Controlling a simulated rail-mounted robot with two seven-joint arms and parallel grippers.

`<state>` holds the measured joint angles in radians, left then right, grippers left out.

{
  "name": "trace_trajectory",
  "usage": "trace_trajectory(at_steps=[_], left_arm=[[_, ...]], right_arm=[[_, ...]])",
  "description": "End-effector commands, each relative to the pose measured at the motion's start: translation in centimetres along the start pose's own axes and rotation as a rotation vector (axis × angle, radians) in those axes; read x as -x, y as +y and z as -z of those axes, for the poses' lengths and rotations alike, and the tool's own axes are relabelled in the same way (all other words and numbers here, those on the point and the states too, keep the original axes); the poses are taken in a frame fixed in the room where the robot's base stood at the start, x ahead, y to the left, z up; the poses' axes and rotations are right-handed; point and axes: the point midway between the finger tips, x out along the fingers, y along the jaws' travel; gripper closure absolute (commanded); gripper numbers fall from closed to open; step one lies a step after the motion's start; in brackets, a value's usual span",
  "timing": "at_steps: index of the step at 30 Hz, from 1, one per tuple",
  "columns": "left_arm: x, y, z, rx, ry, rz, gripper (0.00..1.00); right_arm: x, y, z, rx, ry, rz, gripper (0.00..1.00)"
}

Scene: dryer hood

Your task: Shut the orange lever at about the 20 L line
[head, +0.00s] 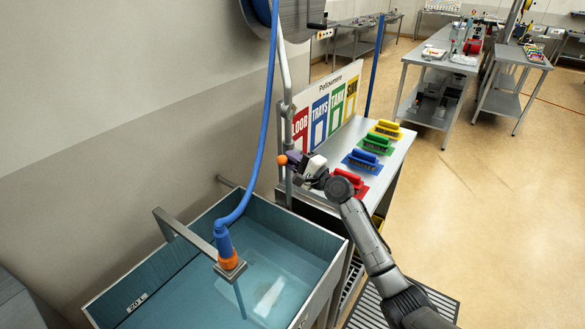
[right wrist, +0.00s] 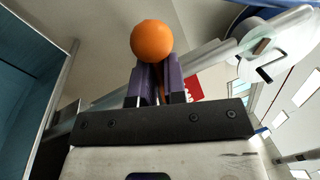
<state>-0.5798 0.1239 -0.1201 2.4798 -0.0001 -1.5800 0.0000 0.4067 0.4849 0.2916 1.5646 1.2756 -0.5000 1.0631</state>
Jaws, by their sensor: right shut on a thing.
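The orange lever shows as a round orange knob (head: 282,160) beside the upright pipe (head: 287,110); it also shows in the right wrist view (right wrist: 152,40). My right gripper (head: 292,160) is shut on the lever just behind the knob; its purple fingers (right wrist: 155,82) hide the lever's stem. The blue hose (head: 262,130) ends in an orange-collared nozzle (head: 228,258) over the grey tank (head: 335,262). A thin stream (head: 240,298) falls from it into blue-tinted water (head: 290,262). The 20 L mark (head: 138,302) is on the tank's left inner wall; the exact water level against it is unclear. My left gripper is out of view.
A steel table (head: 395,150) right of the pipe holds red, blue, green and yellow brushes before a colour-coded sign (head: 330,105). A hose reel (head: 300,15) hangs on the wall above. A floor grate (head: 365,310) lies right of the tank. Open floor extends at right.

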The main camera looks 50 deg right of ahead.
Motion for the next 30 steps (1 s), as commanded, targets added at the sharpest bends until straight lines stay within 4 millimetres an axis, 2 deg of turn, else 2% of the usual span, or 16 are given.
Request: trace_trajectory(at_steps=[1,3,12,30], left_arm=[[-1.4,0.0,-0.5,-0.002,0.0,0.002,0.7],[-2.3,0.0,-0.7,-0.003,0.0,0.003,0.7],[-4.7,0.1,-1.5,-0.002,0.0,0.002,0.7],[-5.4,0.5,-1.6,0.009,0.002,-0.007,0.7]], right_arm=[[0.0,0.5,-0.3,0.04,-0.018,0.007,1.0],[0.1,0.7,-0.2,0.087,-0.027,0.007,1.0],[0.2,1.2,-0.2,0.229,-0.055,0.007,1.0],[0.2,1.3,-0.3,0.287,-0.067,0.005,1.0]])
